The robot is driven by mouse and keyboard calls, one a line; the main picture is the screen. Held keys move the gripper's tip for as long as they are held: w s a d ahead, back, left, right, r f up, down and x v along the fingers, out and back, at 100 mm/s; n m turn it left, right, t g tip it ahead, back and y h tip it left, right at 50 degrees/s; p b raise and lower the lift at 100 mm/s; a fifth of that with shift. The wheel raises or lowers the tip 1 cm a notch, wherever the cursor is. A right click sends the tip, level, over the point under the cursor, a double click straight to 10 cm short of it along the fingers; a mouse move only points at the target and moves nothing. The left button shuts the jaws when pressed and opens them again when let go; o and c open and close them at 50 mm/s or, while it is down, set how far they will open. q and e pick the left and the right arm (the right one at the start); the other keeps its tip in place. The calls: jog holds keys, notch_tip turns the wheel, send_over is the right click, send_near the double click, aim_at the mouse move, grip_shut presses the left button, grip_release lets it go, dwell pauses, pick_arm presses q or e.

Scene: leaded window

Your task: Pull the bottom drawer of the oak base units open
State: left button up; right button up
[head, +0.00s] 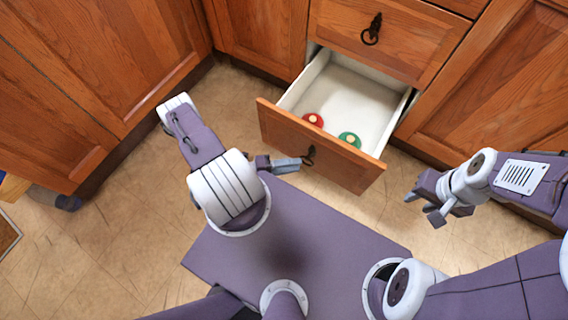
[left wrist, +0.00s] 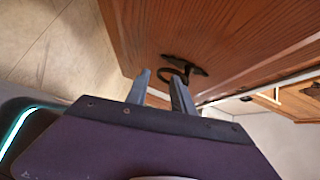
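The bottom drawer (head: 320,150) of the oak base units stands pulled well out, its white inside (head: 362,98) showing. A dark ring handle (head: 309,155) hangs on its front; it also shows in the left wrist view (left wrist: 183,70). My left gripper (head: 290,164) is at the drawer front beside the handle. In the left wrist view my left gripper's fingers (left wrist: 160,88) are apart, with the ring near the tip of the right finger; I cannot tell whether they touch. My right gripper (head: 422,206) is open and empty, right of the drawer, above the floor.
A red round thing (head: 313,120) and a green one (head: 349,140) lie in the drawer. A closed drawer (head: 400,35) with a ring handle (head: 372,30) is above it. Oak cabinet doors stand left (head: 100,60) and right (head: 500,90). Tiled floor (head: 130,220) is clear at left.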

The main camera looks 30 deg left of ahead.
pick_arm(q)
jog(key=shift+p+v, duration=0.35)
jog(key=shift+v, duration=1.6)
